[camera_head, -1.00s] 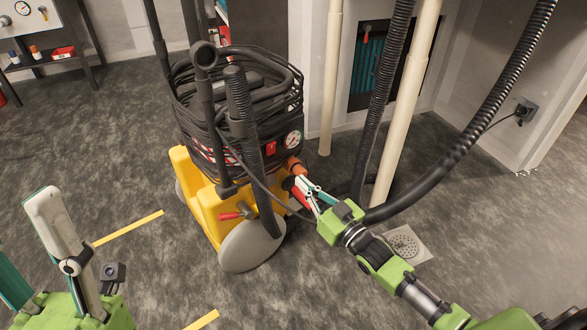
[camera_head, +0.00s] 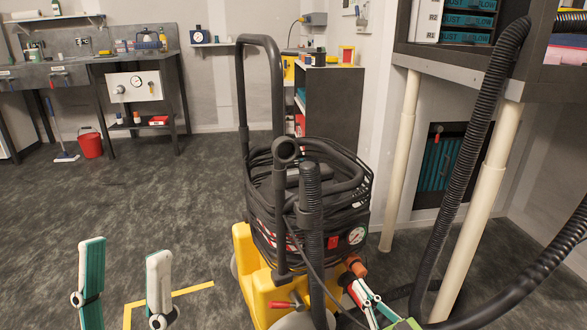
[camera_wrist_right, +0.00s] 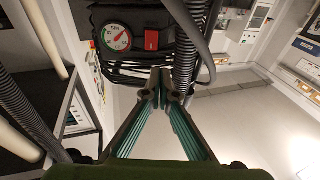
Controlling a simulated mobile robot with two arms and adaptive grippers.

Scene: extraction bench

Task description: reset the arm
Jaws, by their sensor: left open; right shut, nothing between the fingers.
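My right gripper (camera_head: 357,289) is at the right side of the yellow-based extraction machine (camera_head: 262,295), just below an orange-brown fitting (camera_head: 356,266). Its fingers are shut with nothing between them. In the right wrist view its closed fingertips (camera_wrist_right: 163,73) point towards the machine's dark body, below the round gauge (camera_wrist_right: 117,38) and a red switch (camera_wrist_right: 152,40). I cannot tell whether the fingertips touch the machine. My left gripper (camera_head: 123,250) is at the lower left in the head view, its two fingers upright, wide apart and empty. Most of my right arm is outside the head view.
A black corrugated hose (camera_head: 478,150) hangs at the right, near my right arm. Pale posts (camera_head: 475,230) hold up a shelf there. A dark cabinet (camera_head: 330,105) stands behind the machine. A red bucket (camera_head: 90,143) and workbench are far left.

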